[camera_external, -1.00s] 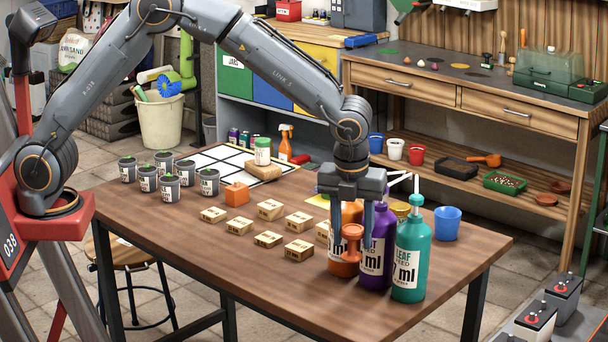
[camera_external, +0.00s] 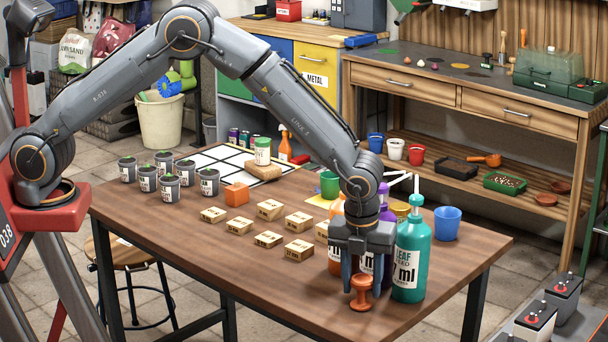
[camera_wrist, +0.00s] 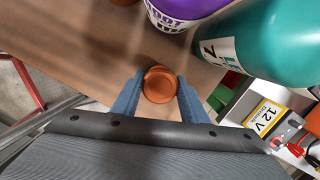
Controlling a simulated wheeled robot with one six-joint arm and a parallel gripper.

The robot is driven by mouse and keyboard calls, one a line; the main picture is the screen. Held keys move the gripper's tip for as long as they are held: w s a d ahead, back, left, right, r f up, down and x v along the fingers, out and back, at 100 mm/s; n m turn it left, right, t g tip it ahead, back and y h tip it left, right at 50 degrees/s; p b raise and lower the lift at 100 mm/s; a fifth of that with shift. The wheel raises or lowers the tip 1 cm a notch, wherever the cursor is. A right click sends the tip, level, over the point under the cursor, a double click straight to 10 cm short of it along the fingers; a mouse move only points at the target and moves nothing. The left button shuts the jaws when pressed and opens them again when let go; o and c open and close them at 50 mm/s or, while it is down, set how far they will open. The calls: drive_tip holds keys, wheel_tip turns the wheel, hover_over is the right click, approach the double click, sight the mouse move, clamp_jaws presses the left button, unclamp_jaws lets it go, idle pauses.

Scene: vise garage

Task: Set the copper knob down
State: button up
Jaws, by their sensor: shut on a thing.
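The copper knob (camera_external: 361,293) is upright between the two blue fingers of my gripper (camera_external: 361,280), near the front edge of the wooden table (camera_external: 330,318). In the wrist view the round top of the knob (camera_wrist: 159,85) sits between the fingertips (camera_wrist: 158,92), and my gripper is shut on it. The knob's base looks at or very near the tabletop; I cannot tell for sure if it touches.
A teal bottle (camera_external: 411,262) stands just right of the knob. A purple bottle (camera_external: 386,225) and an orange bottle (camera_external: 336,262) stand behind it, partly hidden by my gripper. Several small wooden blocks (camera_external: 299,249) lie to the left. The table's front-left part is clear.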

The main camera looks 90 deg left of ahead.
sight(359, 282)
drive_tip(key=shift+f, duration=0.2)
drive_tip(key=o, duration=1.2)
drive_tip(key=shift+r, duration=0.1)
wheel_tip(359, 282, up, 12)
drive_tip(key=d+b, duration=0.2)
drive_tip(key=b, duration=0.1)
drive_tip(key=s+a+f+n, duration=0.1)
drive_tip(key=s+a+n, duration=0.1)
drive_tip(key=s+n, duration=0.5)
drive_tip(key=s+a+f+n+h, duration=0.1)
drive_tip(key=s+a+f+n, duration=0.1)
drive_tip(key=s+n, duration=0.6)
drive_tip(key=s+a+f+n, duration=0.1)
drive_tip(key=s+a+n, duration=0.3)
drive_tip(key=s, duration=1.4)
drive_tip(key=shift+a+f+n+h, duration=0.1)
drive_tip(key=shift+f+n+h, duration=0.05)
drive_tip(key=shift+n, duration=0.8)
drive_tip(key=shift+a+f+n+h, duration=0.1)
drive_tip(key=shift+n+h, duration=0.05)
drive_tip(key=shift+n, duration=0.8)
